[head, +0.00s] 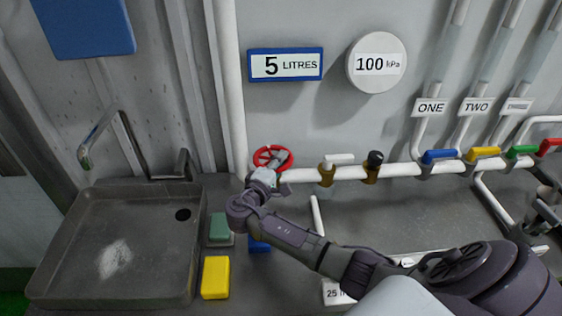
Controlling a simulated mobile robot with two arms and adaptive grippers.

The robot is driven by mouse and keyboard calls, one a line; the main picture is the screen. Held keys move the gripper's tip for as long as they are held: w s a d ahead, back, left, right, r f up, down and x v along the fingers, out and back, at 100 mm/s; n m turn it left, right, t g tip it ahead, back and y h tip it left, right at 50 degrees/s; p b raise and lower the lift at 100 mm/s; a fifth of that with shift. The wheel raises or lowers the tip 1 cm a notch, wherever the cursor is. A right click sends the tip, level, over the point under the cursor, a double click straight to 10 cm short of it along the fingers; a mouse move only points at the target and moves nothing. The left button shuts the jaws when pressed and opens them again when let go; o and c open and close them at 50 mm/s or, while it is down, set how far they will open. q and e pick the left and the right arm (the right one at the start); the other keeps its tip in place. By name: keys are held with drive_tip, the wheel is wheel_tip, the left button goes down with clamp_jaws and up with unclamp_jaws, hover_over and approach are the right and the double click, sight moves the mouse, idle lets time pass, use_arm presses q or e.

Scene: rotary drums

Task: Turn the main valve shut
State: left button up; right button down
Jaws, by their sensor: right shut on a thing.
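The main valve appears to be the red round handwheel (261,153) on the white pipe, left of centre in the head view. My right arm reaches in from the lower right, and my right gripper (275,163) is at the wheel, shut on it. The gripper covers the wheel's lower middle, so the exact hold of the fingers is hard to see. My left gripper is not in view.
A grey sink (120,245) with a tap (105,135) is at left. Yellow (215,278) and green (220,227) blocks lie beside it. Right along the pipe (345,173) are a white-handled brass valve (327,172) and coloured levers, including a blue one (439,156).

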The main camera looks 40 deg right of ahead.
drive_tip(key=g+b, duration=0.1)
drive_tip(key=m+g+h+b, duration=0.1)
drive_tip(key=m+g+b, duration=0.1)
drive_tip(key=shift+a+f, duration=0.25)
drive_tip(key=shift+a, duration=0.05)
drive_tip(key=shift+s+r+m+g+h+b, duration=0.15)
drive_tip(key=shift+m+g+h+b, duration=0.2)
drive_tip(key=shift+g, duration=0.25)
drive_tip(key=shift+r, duration=0.1)
drive_tip(key=c, duration=1.1)
unclamp_jaws()
drive_tip(key=shift+a, duration=0.1)
